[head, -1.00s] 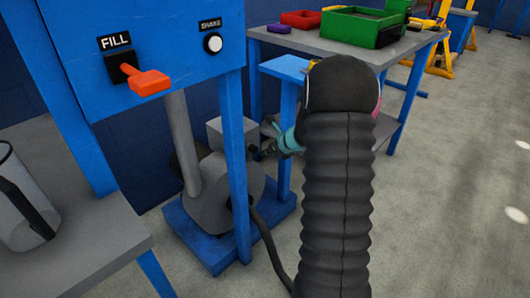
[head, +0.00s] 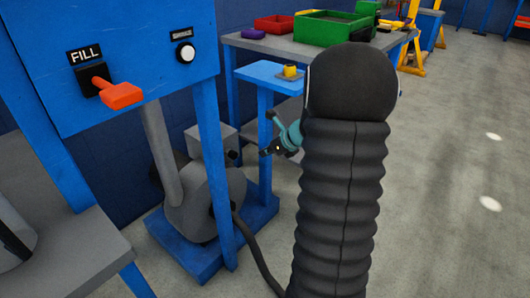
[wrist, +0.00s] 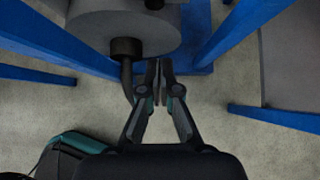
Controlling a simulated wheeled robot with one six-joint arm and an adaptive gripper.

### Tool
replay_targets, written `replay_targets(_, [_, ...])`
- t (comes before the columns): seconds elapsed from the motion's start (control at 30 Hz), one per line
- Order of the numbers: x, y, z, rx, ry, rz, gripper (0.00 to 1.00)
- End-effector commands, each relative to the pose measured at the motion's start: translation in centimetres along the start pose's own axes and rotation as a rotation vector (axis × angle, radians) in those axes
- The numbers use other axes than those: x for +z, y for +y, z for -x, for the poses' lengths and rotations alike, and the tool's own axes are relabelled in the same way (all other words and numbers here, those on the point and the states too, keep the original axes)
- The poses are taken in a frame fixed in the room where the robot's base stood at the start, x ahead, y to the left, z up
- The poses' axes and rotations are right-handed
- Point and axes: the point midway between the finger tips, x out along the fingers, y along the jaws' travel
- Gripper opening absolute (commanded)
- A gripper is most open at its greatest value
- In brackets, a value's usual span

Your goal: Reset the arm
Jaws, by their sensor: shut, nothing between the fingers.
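My arm rises in front of the head camera as a black ribbed sleeve. My gripper (head: 271,151) shows small to the left of it, beside a teal wrist part. In the wrist view my gripper (wrist: 166,72) has its two dark fingers together and nothing between them. It points toward the foot of the blue machine frame and holds no object.
A blue panel (head: 140,40) with an orange FILL lever (head: 122,95) and a white button (head: 185,52) stands at the left. Below is a grey pump-like unit (head: 205,205) with a black hose. A small blue stand (head: 270,75) bears a yellow item (head: 290,71). Floor at the right is clear.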

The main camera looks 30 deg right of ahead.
Motion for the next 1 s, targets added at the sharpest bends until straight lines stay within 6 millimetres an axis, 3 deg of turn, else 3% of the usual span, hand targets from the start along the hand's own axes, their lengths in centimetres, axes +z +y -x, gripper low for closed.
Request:
replay_targets(0.37, [0.0, 0.0, -0.1, 0.0, 0.0, 0.024, 0.0])
replay_targets(0.53, [-0.4, 0.6, -0.1, 0.025, 0.015, 0.196, 0.0])
replay_targets(0.73, [-4.1, 3.7, 0.2, 0.146, 0.101, 0.545, 0.0])
replay_targets(1.0, [-5.9, 10.4, 4.2, 0.334, 0.179, 1.116, 0.0])
